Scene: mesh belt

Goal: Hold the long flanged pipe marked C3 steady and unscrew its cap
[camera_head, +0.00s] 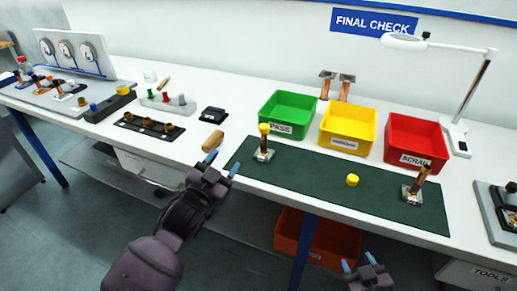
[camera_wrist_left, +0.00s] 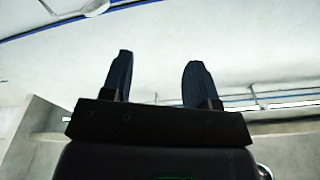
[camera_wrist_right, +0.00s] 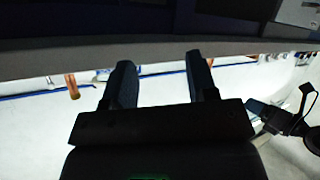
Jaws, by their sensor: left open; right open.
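A flanged pipe (camera_head: 262,151) with a yellow cap (camera_head: 264,128) on top stands upright at the left of the green mat (camera_head: 310,176). A second flanged pipe (camera_head: 417,187) stands at the mat's right end, tilted in the picture, with no yellow cap visible. A loose yellow cap (camera_head: 352,180) lies between them. The tags on the pipes are too small to read, so I cannot tell which is C3. My left gripper (camera_head: 222,163) is open and empty near the mat's left edge, left of the capped pipe. My right gripper (camera_head: 358,263) is open and empty in front of the table edge, low.
Green (camera_head: 290,108), yellow (camera_head: 347,128) and red (camera_head: 416,142) bins stand behind the mat. A lamp (camera_head: 456,130) stands at the right. A wooden-handled tool (camera_head: 212,141) and a black rack (camera_head: 150,127) lie left. An orange crate (camera_head: 335,240) sits below the table.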

